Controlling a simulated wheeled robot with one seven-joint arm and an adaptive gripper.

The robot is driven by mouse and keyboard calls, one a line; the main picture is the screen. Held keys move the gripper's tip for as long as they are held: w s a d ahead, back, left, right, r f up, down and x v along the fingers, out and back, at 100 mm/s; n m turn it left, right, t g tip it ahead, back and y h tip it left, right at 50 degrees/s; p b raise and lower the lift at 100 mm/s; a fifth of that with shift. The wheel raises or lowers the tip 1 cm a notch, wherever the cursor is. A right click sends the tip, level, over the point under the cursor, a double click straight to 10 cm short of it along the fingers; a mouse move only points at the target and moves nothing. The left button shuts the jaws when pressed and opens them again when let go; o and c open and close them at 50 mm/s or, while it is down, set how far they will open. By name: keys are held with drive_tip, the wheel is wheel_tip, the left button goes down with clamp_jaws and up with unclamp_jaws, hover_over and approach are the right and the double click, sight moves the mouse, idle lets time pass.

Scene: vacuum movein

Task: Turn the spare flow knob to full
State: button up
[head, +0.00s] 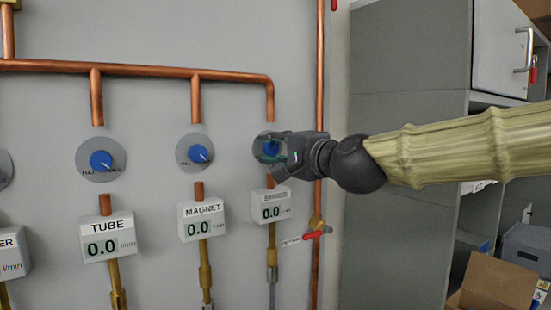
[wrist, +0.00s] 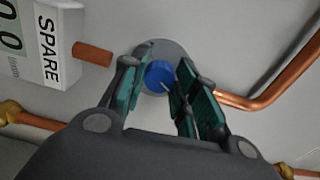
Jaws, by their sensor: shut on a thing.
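The spare flow knob is blue on a round grey dial plate; it shows in the wrist view (wrist: 159,75) and, partly covered by my fingers, in the head view (head: 269,147). My gripper (head: 275,150) comes from the right, its two green-padded fingers on either side of the knob. It is shut on the knob, as the wrist view also shows (wrist: 157,82). A white pointer line on the knob points to the lower right in the wrist view. The spare meter (head: 271,206) below reads 0.0; its SPARE label (wrist: 47,44) is legible in the wrist view. The dial's markings are not readable.
Knobs for MAGNET (head: 198,154) and TUBE (head: 101,160) sit to the left, their meters reading 0.0. A copper pipe (head: 318,110) with a red-handled valve (head: 318,232) runs just right of the spare knob. A grey cabinet (head: 405,150) stands behind my arm.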

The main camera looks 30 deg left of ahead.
drive_tip(key=n+b, duration=0.1)
drive_tip(key=n, duration=0.2)
drive_tip(key=shift+f+n+b, duration=0.15)
drive_tip(key=shift+n+b, duration=0.25)
drive_tip(key=n+b, duration=0.2)
drive_tip(key=n, duration=0.2)
drive_tip(key=shift+f+n, duration=0.1)
drive_tip(key=shift+n, duration=0.2)
drive_tip(key=n+b, duration=0.1)
drive_tip(key=n, duration=0.3)
drive_tip(key=shift+b, duration=0.4)
drive_tip(key=n+b, duration=0.1)
drive_tip(key=n, duration=0.7)
drive_tip(key=shift+w+n+b, duration=0.1)
drive_tip(key=shift+n+b, duration=0.2)
drive_tip(key=n, duration=0.3)
drive_tip(key=shift+n, duration=0.3)
drive_tip(key=n, duration=0.3)
drive_tip(key=shift+f+n+b, duration=0.1)
drive_tip(key=shift+n+b, duration=0.2)
drive_tip(key=shift+b, duration=0.1)
drive_tip(key=n+b, duration=0.1)
drive_tip(key=n, duration=0.3)
drive_tip(key=shift+w+d+n, duration=0.1)
drive_tip(key=shift+n, duration=0.2)
